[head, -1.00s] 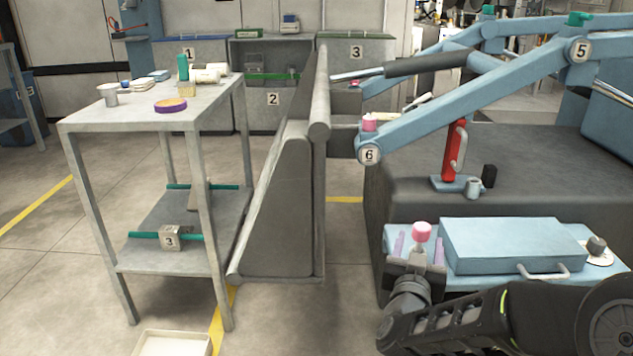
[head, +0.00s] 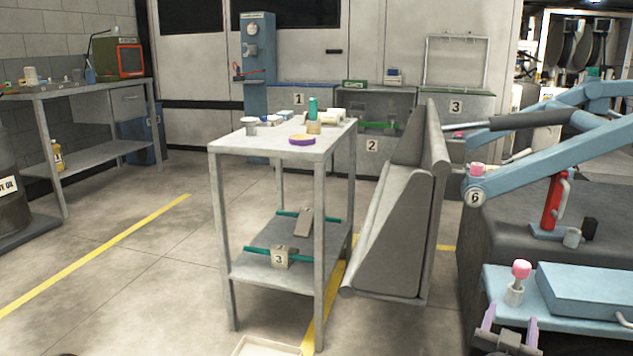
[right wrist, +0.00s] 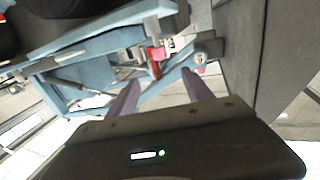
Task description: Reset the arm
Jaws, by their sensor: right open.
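My right gripper (head: 510,332) is at the bottom right of the head view, with its two purple fingers apart and nothing between them. It is below and in front of a pink-capped fitting (head: 520,272) on the light-blue ledge of the machine, apart from it as far as I can tell. In the right wrist view the same fingers (right wrist: 160,92) are spread and empty, with blue machine parts beyond them. The blue machine arm marked 6 (head: 550,152) slopes up to the right, with a pink cap at its lower end. My left gripper is not in view.
A grey two-shelf cart (head: 222,153) stands in the middle with small containers on top. A grey bucket (head: 395,235) is beside it. A blue box (head: 590,290) lies on the ledge. Floor at left is clear, with a workbench (head: 75,90) behind.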

